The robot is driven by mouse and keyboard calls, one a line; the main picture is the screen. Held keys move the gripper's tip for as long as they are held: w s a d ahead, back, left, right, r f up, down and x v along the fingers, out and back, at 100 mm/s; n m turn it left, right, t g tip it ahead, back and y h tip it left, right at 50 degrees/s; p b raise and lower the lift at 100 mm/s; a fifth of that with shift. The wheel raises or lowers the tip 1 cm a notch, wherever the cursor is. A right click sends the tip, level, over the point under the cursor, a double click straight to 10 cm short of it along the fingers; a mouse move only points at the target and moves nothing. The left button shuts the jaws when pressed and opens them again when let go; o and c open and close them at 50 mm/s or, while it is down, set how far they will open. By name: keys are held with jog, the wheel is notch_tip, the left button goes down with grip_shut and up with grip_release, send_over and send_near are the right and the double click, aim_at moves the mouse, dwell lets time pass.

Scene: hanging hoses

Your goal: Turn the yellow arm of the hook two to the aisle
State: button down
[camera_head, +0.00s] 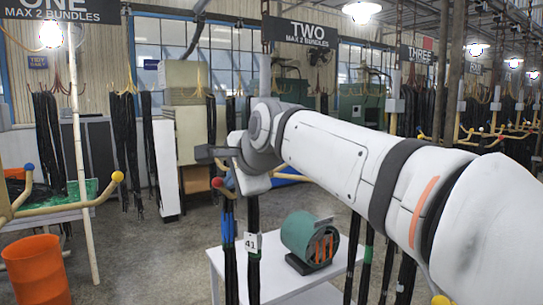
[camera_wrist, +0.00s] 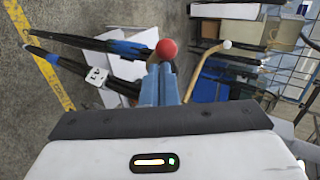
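A red ball tip (camera_head: 217,182) shows just below my gripper (camera_head: 207,154) in the head view. The red ball (camera_wrist: 166,49) also sits just past the fingertips in the wrist view. A yellow arm (camera_wrist: 203,69) with a pale ball end (camera_wrist: 227,44) rises behind the fingers, to their right. My two bluish fingers (camera_wrist: 159,70) lie close together; whether anything is between them is hidden. Dark hoses (camera_wrist: 95,45) with blue bands and a tag 41 hang near the red ball. The "TWO" sign (camera_head: 303,34) hangs above; my arm hides most of the hook below it.
At left are an orange bin (camera_head: 36,270), a white pole (camera_head: 80,150) and hook arms with a yellow ball (camera_head: 118,176). Grey floor (camera_head: 150,265) is open between bin and table.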

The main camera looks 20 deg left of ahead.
jog(key=shift+s+a, duration=0.1)
jog(key=shift+a, duration=1.15)
jog(key=shift+w+a, duration=0.15)
jog(key=shift+a, duration=0.35)
jog(key=shift+w+a, duration=0.15)
jog(key=shift+a, duration=0.35)
jog(key=shift+d+r, duration=2.25)
jog(key=shift+r, duration=2.25)
jog(key=s+d+b, duration=0.4)
jog(key=s+d, duration=0.3)
jog(key=d, duration=0.2)
jog(key=shift+s+b, duration=0.3)
jog(key=shift+b, duration=0.05)
